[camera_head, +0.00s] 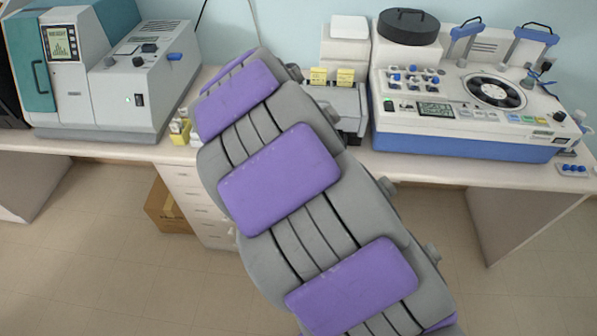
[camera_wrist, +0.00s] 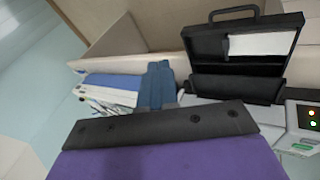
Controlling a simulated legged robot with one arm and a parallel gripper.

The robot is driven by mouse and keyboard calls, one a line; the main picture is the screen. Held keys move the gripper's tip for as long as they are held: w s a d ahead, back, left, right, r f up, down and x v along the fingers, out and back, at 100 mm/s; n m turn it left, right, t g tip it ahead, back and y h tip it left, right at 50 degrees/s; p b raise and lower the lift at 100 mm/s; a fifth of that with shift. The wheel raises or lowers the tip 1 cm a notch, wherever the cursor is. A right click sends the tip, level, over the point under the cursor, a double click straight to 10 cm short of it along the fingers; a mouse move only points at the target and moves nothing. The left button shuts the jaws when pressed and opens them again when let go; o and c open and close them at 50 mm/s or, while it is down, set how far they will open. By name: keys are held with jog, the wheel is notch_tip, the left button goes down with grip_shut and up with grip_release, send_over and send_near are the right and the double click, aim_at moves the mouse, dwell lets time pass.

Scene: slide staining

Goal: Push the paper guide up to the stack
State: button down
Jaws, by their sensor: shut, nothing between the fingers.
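In the wrist view my gripper (camera_wrist: 158,68) shows as two blue-grey fingers, close together, with nothing seen between them. A black tray (camera_wrist: 193,45) with a handle on its far side is at the upper right. White paper (camera_wrist: 262,43), which may be the stack, lies in it. A black bar (camera_wrist: 236,88) crosses the tray's near side; it may be the paper guide, but I cannot tell for sure. My fingertips are left of the tray, seemingly apart from it. In the head view my arm hides the gripper and the tray.
A blue-and-white item (camera_wrist: 112,88) is left of my fingers. A panel with lights (camera_wrist: 308,117) is at the right. In the head view, a grey-teal machine (camera_head: 70,80) stands left and a white-blue machine (camera_head: 460,125) right on the bench (camera_head: 100,150).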

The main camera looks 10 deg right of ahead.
jog(key=w+a+f+t+h, duration=0.1)
jog(key=w+a+f+t, duration=0.1)
jog(key=w+a+f, duration=1)
jog(key=shift+n, duration=0.3)
jog(key=b+x, duration=0.1)
jog(key=x, duration=0.8)
jog(key=shift+d+f, duration=0.2)
jog(key=shift+d, duration=0.2)
jog(key=d, duration=0.1)
jog(key=s+d, duration=0.1)
jog(key=shift+s+d+r+b, duration=0.1)
jog(key=shift+d+b, duration=0.2)
jog(key=shift+d, duration=0.45)
jog(key=shift+s+d+b, duration=0.2)
jog(key=shift+d+b, duration=0.35)
jog(key=shift+b, duration=0.05)
jog(key=shift+r, duration=0.1)
